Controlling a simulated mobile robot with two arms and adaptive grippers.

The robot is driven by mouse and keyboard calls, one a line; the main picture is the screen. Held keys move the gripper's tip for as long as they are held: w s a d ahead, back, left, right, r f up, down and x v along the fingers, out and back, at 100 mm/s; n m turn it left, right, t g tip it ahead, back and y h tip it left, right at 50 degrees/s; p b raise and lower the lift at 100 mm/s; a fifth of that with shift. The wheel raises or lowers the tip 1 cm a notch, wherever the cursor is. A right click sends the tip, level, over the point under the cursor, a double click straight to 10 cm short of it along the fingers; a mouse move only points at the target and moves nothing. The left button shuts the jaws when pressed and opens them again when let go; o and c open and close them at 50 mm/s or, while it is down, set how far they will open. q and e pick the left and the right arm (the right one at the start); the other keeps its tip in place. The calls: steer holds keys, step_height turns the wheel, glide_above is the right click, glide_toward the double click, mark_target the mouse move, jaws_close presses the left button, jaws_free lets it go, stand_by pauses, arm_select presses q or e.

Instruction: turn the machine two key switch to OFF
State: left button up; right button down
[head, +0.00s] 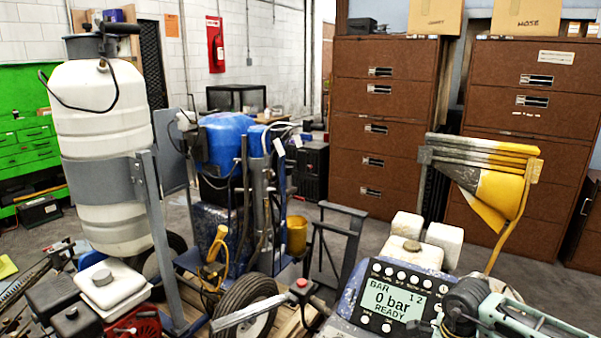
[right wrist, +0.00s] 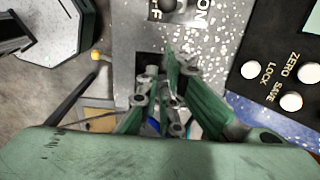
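My left gripper is not in view.
A black button panel (right wrist: 285,65) marked ZERO, LOCK and SAVE lies right of my right gripper. Another striper with a blue tank (head: 228,143) and a tall white tank (head: 103,150) stand left. Brown cabinets (head: 385,130) stand behind. Some grey floor (head: 385,222) shows between.

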steer(key=shift+s+a+f, duration=0.3)
steer(key=shift+s+f, duration=0.25)
steer(key=shift+f, duration=0.05)
steer(key=shift+a, duration=0.2)
steer(key=r+p, duration=0.2)
steer(key=r, duration=0.1)
steer(key=r+p, duration=0.1)
steer(key=r, duration=0.1)
steer(key=shift+w+r, duration=0.25)
steer(key=shift+w, duration=0.05)
steer(key=shift+d+r, duration=0.1)
steer(key=shift+r, duration=0.35)
steer(key=shift+w, duration=0.1)
